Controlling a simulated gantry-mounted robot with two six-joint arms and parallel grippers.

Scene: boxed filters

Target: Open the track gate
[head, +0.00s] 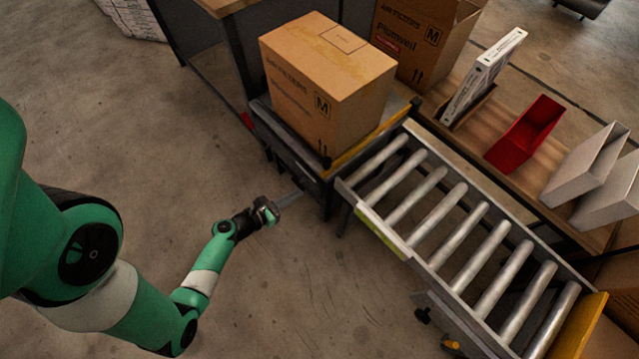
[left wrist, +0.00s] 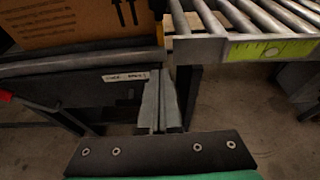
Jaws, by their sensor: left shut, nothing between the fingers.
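The roller track section (head: 397,243), a metal frame with several steel rollers, runs from the middle to the lower right; I take it to be the track gate. Its near rail carries a yellow-green strip, which also shows in the left wrist view (left wrist: 272,48). Its upper-left end meets the dark stand under a box. My left gripper (head: 289,198) is shut and empty, left of that corner. In the left wrist view its fingers (left wrist: 160,88) point at the gap between stand and track; I cannot tell whether they touch anything. My right gripper is not in view.
A closed cardboard box (head: 325,85) sits on the dark stand (head: 290,147). An open box (head: 425,40) stands behind. The concrete floor left of the track is clear.

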